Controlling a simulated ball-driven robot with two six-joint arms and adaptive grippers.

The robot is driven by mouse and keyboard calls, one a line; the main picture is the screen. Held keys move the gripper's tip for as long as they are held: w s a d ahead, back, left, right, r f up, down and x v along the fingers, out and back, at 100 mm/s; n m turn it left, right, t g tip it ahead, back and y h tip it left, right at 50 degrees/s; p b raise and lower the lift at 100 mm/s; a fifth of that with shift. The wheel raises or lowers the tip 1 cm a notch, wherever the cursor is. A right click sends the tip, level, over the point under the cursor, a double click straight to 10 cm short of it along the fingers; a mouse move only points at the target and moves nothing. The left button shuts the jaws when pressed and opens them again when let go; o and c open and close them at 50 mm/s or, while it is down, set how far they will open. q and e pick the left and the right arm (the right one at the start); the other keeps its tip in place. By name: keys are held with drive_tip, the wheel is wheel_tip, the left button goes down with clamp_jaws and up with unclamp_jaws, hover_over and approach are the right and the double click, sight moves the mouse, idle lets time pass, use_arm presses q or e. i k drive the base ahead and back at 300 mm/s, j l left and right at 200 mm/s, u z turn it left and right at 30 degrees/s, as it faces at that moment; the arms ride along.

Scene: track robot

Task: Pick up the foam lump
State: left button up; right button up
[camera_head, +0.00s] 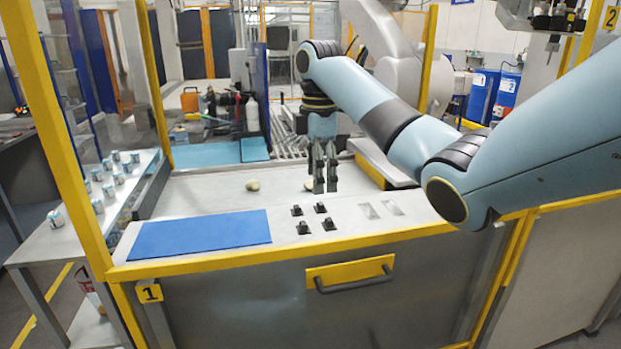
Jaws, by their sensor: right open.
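Two small beige lumps lie on the grey table top (205,197). One lump (252,186) lies in the open, left of my right gripper. The other lump (309,184) shows only its left edge, because the gripper hides most of it. I cannot tell from their looks which one is foam. My right gripper (325,188) points straight down with its dark fingers slightly apart, in front of the second lump. Nothing shows between the fingers, and I cannot tell how high the tips are above the table. My left gripper is not in view.
Several small black blocks (303,228) stand on the front ledge, near a blue mat (200,235). Yellow posts (50,130) frame the cell. Small cans (55,218) stand on a side table at left. The table around the left lump is clear.

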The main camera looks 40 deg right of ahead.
sight(309, 184)
drive_tip(key=i+l, duration=1)
drive_tip(key=l, duration=0.25)
